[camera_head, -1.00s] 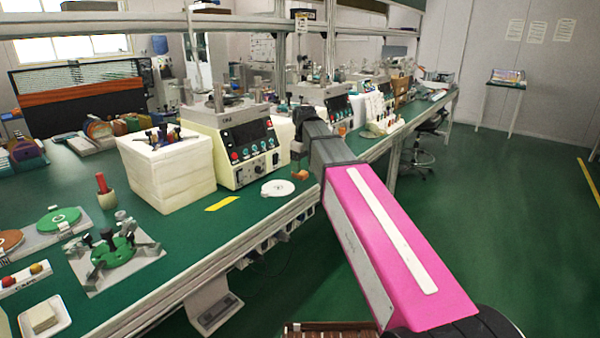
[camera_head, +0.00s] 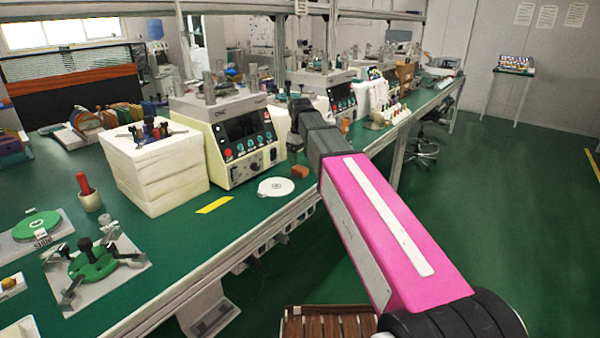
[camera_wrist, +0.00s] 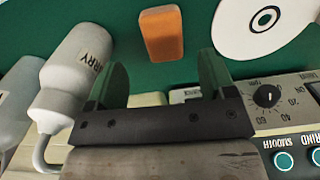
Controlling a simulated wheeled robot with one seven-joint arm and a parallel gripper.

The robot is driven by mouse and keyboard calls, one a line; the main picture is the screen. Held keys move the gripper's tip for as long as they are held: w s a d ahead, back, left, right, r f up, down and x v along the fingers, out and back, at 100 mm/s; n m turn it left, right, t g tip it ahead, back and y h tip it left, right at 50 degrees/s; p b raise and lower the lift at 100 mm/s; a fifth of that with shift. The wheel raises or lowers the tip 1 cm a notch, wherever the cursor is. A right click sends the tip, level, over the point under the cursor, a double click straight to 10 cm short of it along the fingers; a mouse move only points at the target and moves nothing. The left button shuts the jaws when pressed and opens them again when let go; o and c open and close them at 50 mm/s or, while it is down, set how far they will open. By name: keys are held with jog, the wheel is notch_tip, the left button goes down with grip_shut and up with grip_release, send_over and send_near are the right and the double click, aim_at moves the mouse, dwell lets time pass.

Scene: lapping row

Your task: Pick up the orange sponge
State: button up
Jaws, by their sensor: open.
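The orange sponge (camera_head: 300,171) is a small block lying on the green bench top near its front edge, to the right of a white disc. It also shows in the wrist view (camera_wrist: 162,34), at the top middle. My gripper (camera_wrist: 163,75) is open, with its two fingers apart and nothing between them. The sponge lies beyond the fingertips, in line with the gap. In the head view my gripper (camera_head: 294,143) is small, partly dark against the machines, and just above the sponge.
The white disc (camera_head: 276,187) lies close beside the sponge. A lapping machine (camera_head: 238,145) with knobs stands behind. A white bottle (camera_wrist: 78,65) is left of the fingers in the wrist view. A stack of white blocks (camera_head: 155,175) stands farther left.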

aim_at(300, 168)
jog(key=shift+s+f, duration=0.15)
jog(key=shift+f, duration=1.25)
jog(key=shift+s+f, duration=0.1)
jog(key=shift+f, duration=1.25)
jog(key=c, duration=1)
